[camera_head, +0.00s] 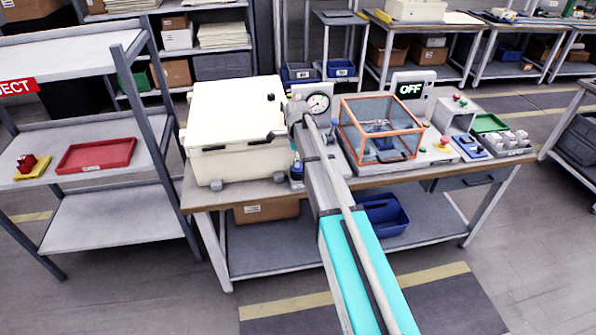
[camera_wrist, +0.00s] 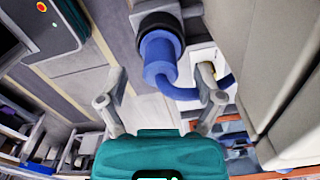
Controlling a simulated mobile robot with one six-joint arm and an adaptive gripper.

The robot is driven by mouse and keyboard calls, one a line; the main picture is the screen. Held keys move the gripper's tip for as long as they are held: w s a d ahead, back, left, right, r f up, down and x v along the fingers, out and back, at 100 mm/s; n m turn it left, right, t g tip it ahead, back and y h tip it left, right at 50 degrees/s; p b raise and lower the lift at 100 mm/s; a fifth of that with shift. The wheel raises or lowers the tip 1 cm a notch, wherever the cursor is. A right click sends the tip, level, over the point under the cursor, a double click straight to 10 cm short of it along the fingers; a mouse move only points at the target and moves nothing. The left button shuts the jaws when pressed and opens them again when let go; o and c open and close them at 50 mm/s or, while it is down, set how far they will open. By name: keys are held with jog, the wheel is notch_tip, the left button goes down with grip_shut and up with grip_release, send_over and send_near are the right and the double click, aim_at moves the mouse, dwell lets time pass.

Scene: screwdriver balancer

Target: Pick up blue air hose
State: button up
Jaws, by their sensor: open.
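The blue air hose (camera_wrist: 160,62) shows in the wrist view as a thick blue cylinder below a black collar. A thinner blue tube curves from its lower end to the right. My gripper (camera_wrist: 162,88) is open, with one finger on each side of the hose in the picture. No contact shows, and I cannot tell the depth between them. The right finger overlaps the view near the thin tube. In the head view a small blue part of the hose (camera_head: 297,168) shows beside my arm, which hides much of that spot.
A large cream box (camera_head: 237,125) stands left of the hose on the workbench (camera_head: 430,182). A pressure gauge (camera_head: 318,103) is close behind my arm. A clear case with orange edges (camera_head: 380,130) stands to the right, with an OFF display (camera_head: 410,90) behind it.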

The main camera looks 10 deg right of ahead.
jog(key=shift+f+b, duration=1.2)
jog(key=shift+f, duration=0.35)
jog(key=shift+d, duration=0.1)
jog(key=shift+c, duration=0.2)
grip_shut()
jog(key=shift+r, duration=0.25)
notch_tip(320, 180, up, 2)
jog(key=p, duration=0.2)
jog(key=shift+r+p, duration=0.1)
jog(key=shift+p, duration=0.2)
jog(key=s+d+r+p, duration=0.4)
jog(key=s+r+p, duration=0.6)
jog(key=s, duration=0.3)
jog(key=shift+s+r, duration=0.2)
